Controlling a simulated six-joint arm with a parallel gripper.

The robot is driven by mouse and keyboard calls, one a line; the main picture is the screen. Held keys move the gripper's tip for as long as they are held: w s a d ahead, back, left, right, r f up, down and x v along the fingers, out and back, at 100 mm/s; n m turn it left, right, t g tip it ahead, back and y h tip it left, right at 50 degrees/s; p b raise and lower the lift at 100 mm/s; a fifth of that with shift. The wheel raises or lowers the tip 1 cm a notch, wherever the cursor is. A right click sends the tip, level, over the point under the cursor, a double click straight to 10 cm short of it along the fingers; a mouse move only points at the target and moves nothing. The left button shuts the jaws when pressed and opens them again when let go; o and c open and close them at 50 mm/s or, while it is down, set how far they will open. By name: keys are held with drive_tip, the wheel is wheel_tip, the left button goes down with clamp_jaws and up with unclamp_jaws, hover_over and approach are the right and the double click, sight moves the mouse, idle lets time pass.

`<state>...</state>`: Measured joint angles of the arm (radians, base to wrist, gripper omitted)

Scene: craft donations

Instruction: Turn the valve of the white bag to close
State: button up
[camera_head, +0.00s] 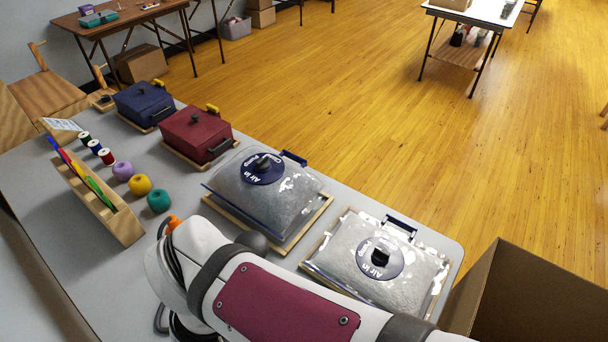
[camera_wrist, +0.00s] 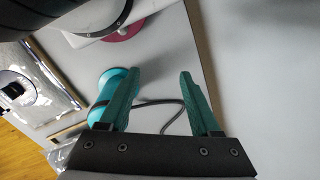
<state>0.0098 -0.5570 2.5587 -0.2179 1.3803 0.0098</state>
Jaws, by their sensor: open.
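Two clear storage bags lie on wooden trays on the grey table, each with a dark blue valve disc and a black knob. The paler, whiter bag (camera_head: 345,262) is at the right, and its valve (camera_head: 380,257) faces up. The greyer bag (camera_head: 240,200) lies to its left, with its valve (camera_head: 263,167) on top. In the wrist view, one bag's valve (camera_wrist: 14,90) shows at the left edge; I cannot tell which bag it is. My gripper (camera_wrist: 158,75) is open and empty, its teal fingers well apart and away from that valve. It is hidden in the head view.
A red box (camera_head: 196,135) and a blue box (camera_head: 144,104) stand further back. Yarn balls (camera_head: 140,184), thread spools (camera_head: 95,147) and a wooden holder (camera_head: 120,225) are at the left. A cardboard box (camera_head: 530,300) stands off the table's right end.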

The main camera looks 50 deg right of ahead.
drive_tip(key=shift+n+t+y, duration=0.4)
drive_tip(key=shift+t, duration=0.5)
drive_tip(key=w+d+r, duration=0.1)
drive_tip(key=w, duration=0.2)
drive_tip(key=w+d+r, duration=0.1)
drive_tip(key=w, duration=0.3)
drive_tip(key=w+d+r, duration=0.2)
drive_tip(key=w, duration=0.1)
drive_tip(key=shift+w+r, duration=0.1)
drive_tip(key=shift+w, duration=0.15)
drive_tip(key=shift+c, duration=1.2)
drive_tip(key=w+d+n+h, duration=0.1)
drive_tip(key=w+d, duration=0.2)
drive_tip(key=d, duration=0.7)
drive_tip(key=n+g+h, duration=0.2)
drive_tip(key=n+g, duration=0.2)
drive_tip(key=g, duration=0.2)
approach(382, 250)
drive_tip(key=x, duration=0.8)
clamp_jaws()
